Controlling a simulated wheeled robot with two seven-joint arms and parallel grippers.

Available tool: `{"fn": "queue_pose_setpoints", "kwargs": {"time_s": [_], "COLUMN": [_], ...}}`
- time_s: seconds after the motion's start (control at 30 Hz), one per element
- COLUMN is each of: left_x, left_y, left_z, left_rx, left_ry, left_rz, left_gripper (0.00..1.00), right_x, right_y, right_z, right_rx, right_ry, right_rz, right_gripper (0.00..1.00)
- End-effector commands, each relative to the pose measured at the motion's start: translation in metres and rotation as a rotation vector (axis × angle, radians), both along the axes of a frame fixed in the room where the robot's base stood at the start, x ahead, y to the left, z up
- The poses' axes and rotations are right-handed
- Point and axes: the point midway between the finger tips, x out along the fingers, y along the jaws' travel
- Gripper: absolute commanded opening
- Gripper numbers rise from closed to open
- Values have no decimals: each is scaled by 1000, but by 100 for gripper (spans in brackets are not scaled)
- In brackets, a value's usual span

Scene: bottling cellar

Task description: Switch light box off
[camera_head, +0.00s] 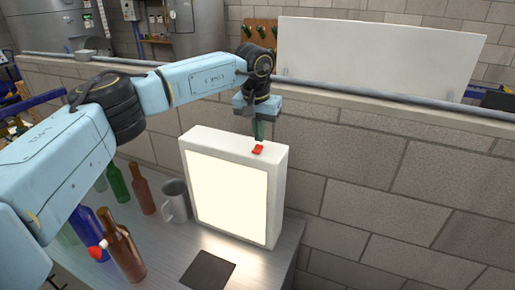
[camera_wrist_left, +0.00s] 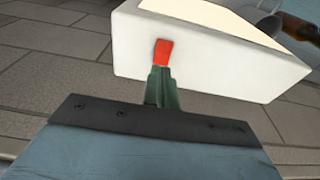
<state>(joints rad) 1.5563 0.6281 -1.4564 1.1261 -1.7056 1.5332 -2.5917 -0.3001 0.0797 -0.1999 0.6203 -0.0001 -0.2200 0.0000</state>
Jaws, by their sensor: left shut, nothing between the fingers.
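The light box (camera_head: 226,195) stands on the table with its front panel glowing bright. A small red switch (camera_head: 258,149) sits on its white top face, towards the right end. My left gripper (camera_head: 260,137) is above the top of the box, fingers pointing down, just behind the switch. In the left wrist view, the red switch (camera_wrist_left: 163,52) lies right beyond the tips of my shut left gripper (camera_wrist_left: 161,72). I cannot tell whether the fingertips touch it. The white top of the light box (camera_wrist_left: 215,65) fills the middle of that view. My right gripper is not in view.
A grey mug (camera_head: 175,200) stands just left of the box. Several bottles, including a brown one (camera_head: 122,246), stand at the table's left. A dark square mat (camera_head: 208,270) lies in front. A block wall (camera_head: 400,185) rises behind.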

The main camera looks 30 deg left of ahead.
Motion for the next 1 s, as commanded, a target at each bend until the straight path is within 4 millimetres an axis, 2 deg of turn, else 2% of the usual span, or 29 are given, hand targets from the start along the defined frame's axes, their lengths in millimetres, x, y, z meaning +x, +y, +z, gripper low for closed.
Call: {"fn": "queue_pose_setpoints", "kwargs": {"time_s": [1.0], "left_x": [0], "left_y": [0], "left_z": [-16], "left_rx": [0], "left_ry": [0], "left_rz": [0], "left_gripper": [0], "right_x": [0], "right_y": [-1], "right_z": [-7], "right_rx": [-1], "right_ry": [0], "right_rz": [0], "right_gripper": [74]}}
